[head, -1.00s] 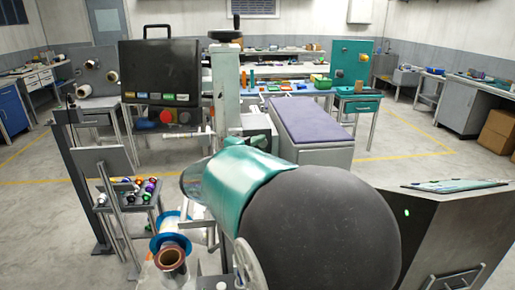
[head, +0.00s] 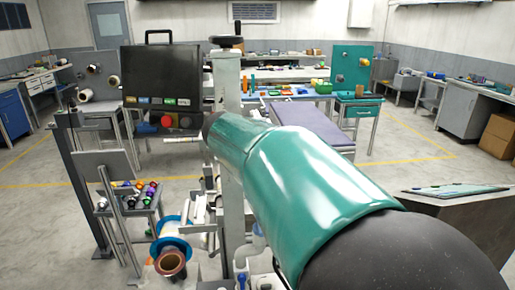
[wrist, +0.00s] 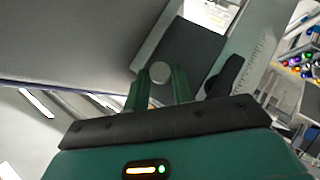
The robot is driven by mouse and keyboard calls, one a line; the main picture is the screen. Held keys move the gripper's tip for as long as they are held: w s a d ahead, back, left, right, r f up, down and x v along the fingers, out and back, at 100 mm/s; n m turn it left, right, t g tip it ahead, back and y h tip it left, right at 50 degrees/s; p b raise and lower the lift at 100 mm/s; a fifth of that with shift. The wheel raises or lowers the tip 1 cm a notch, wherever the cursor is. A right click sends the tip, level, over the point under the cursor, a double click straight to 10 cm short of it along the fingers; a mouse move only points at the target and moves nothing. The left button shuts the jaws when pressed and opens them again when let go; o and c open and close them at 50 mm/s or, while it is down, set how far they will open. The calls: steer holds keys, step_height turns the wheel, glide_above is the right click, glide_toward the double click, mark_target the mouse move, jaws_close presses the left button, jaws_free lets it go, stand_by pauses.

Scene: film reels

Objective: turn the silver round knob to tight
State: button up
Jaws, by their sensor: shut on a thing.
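The silver round knob (wrist: 160,71) shows in the wrist view as a small pale disc, seen face-on between my fingertips. My gripper (wrist: 159,84) has a green finger on each side of the knob and is shut on it. The dark block (wrist: 191,48) lies right behind the knob. In the head view my green arm reaches forward to the grey upright column (head: 228,100). It hides the gripper there, and I cannot make out the knob in that view. The wrist view shows no clear mark of how far the knob is turned.
A black lever (wrist: 226,76) and a plate with a ruler scale (wrist: 243,62) are just right of my gripper. In the head view, a black case-like panel (head: 160,80) stands left of the column. A reel with blue flanges (head: 168,249) is low in front.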

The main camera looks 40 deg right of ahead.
steer(key=shift+m+y, duration=0.3)
stand_by(0.4)
steer(key=o, duration=1)
steer(key=v, duration=1.4)
steer(key=shift+s, duration=0.25)
steer(key=shift+d+f, duration=0.1)
